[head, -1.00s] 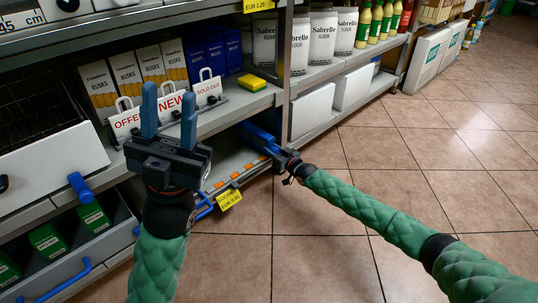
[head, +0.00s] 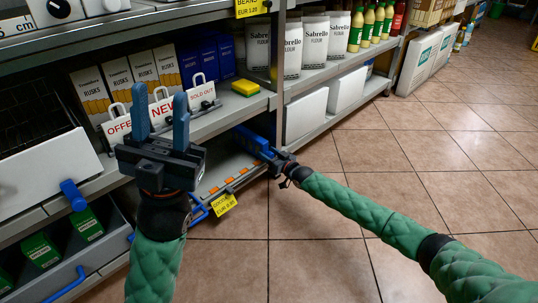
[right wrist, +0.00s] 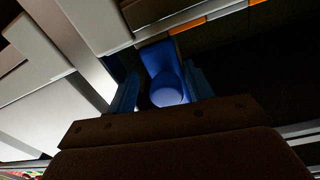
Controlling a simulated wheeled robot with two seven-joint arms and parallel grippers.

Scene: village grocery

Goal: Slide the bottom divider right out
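The bottom shelf (head: 222,171), grey with orange marks along its front strip, is at the centre of the head view. My right gripper (head: 262,149) reaches into its right end, near the shelf upright. In the right wrist view a blue rounded piece (right wrist: 168,92) lies between the fingers of my right gripper (right wrist: 163,92). A dark gap shows on its left side; contact on the right is unclear. I cannot tell whether this piece belongs to the divider, whose body I cannot make out. My left gripper (head: 161,118) is open and empty, raised in front of the shelves.
Sign holders (head: 160,108) and a yellow-green sponge (head: 246,88) are on the shelf above. A yellow price tag (head: 222,204) hangs at the bottom shelf's front. An open drawer (head: 62,278) with green boxes is at lower left. The tiled floor (head: 330,260) in front is clear.

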